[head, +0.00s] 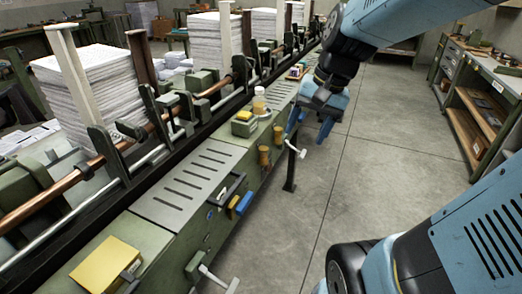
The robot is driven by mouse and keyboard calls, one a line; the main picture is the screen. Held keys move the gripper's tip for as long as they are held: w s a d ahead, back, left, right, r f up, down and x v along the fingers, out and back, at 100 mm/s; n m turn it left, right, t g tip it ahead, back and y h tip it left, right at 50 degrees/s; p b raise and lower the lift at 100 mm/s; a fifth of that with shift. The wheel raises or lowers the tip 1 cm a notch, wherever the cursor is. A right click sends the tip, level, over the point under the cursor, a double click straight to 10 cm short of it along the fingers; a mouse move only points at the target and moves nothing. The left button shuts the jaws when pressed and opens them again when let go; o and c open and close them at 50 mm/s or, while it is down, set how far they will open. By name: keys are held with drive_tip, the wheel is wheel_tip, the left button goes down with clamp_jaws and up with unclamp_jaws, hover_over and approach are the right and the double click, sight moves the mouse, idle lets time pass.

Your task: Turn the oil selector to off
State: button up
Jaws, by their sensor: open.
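The long green machine (160,235) runs diagonally from the lower left to the top. Its front side carries a pale T-shaped lever (296,148), another pale lever (212,280) near the bottom edge, amber cups (264,156), and a blue and a yellow part (240,204). I cannot tell which of these is the oil selector; no label is readable. My gripper (314,122) hangs at the upper middle, beyond the T-shaped lever and close to the machine's side. Its blue fingers are apart and nothing shows between them. My forearm hides part of the machine's far end.
Tall paper stacks (92,98) stand behind the copper rod (105,158). A small bottle (259,101) and a yellow block (243,116) sit on the machine top. A workbench with shelves (481,120) stands right. The floor (375,150) between is clear.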

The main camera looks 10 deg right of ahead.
drive_tip(key=w+d+f+m+g+y, duration=0.2)
drive_tip(key=w+f+m+y, duration=0.8)
drive_tip(key=w+f+m, duration=0.55)
drive_tip(key=m+t+y, duration=0.2)
drive_tip(key=m+t, duration=0.9)
drive_tip(key=m, duration=0.4)
approach(269, 168)
drive_tip(key=x, duration=0.7)
drive_tip(key=shift+w, duration=0.45)
drive_tip(key=shift+a, duration=0.1)
